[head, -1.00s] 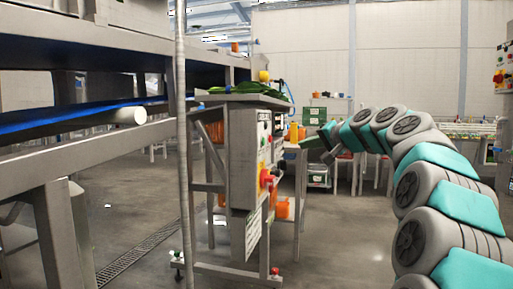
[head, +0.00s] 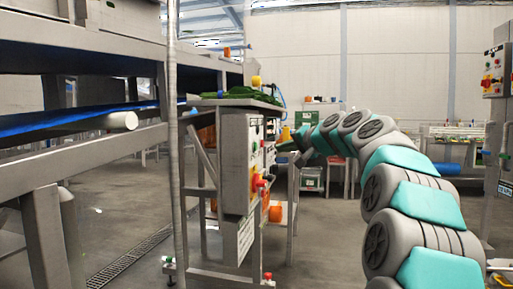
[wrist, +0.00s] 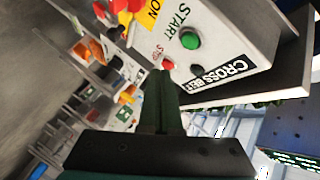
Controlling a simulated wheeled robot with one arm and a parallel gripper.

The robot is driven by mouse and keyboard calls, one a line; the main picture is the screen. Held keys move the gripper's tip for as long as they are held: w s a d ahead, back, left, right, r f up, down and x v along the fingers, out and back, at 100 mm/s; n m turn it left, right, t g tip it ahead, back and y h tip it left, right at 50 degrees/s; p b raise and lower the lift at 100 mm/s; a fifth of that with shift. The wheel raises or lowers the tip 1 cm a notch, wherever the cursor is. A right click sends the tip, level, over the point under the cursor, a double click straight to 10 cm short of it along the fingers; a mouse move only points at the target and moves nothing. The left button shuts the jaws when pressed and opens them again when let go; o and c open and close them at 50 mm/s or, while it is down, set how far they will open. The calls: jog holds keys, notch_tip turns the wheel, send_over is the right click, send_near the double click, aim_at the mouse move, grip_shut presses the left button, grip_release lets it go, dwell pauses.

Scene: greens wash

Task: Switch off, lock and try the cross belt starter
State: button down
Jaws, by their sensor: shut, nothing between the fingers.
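The cross belt starter is a grey box (head: 238,165) on a steel frame at centre in the head view. A red switch handle on yellow (head: 259,184) sits on its side panel. In the wrist view the panel (wrist: 235,30) fills the upper right, with a "CROSS BE…" label (wrist: 222,74), a green START button (wrist: 190,40) and a red stop button (wrist: 168,63). The red handle (wrist: 124,8) is cut by the top edge, beside a yellow plate marked ON. My gripper (wrist: 160,78) is shut and empty, pointing toward the stop button; contact cannot be told. No lock is identifiable.
A conveyor frame with blue belt (head: 45,125) stands at left, with a thin grey post (head: 174,140) in front. Leafy greens (head: 250,95) lie above the box. Another control panel (head: 494,72) is at far right. Open floor lies between.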

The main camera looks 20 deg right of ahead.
jog(key=shift+w+a+p, duration=0.2)
jog(key=shift+w+a, duration=0.4)
jog(key=shift+a, duration=0.25)
jog(key=shift+w+a+p, duration=0.15)
jog(key=shift+w+a, duration=0.45)
jog(key=shift+a, duration=0.25)
dwell(0.7)
jog(key=shift+w+a, duration=0.2)
jog(key=shift+a, duration=0.15)
jog(key=shift+w+a+p, duration=0.25)
jog(key=shift+a+p, duration=0.1)
jog(key=shift+a, duration=0.05)
dwell(0.9)
dwell(0.4)
jog(key=shift+s+d, duration=0.5)
jog(key=shift+d, duration=0.2)
jog(key=shift+d, duration=0.1)
jog(key=s+d, duration=0.1)
jog(key=d, duration=0.1)
jog(key=s+d, duration=0.1)
jog(key=d, duration=0.1)
jog(key=shift+s+b, duration=0.3)
jog(key=shift+s, duration=0.1)
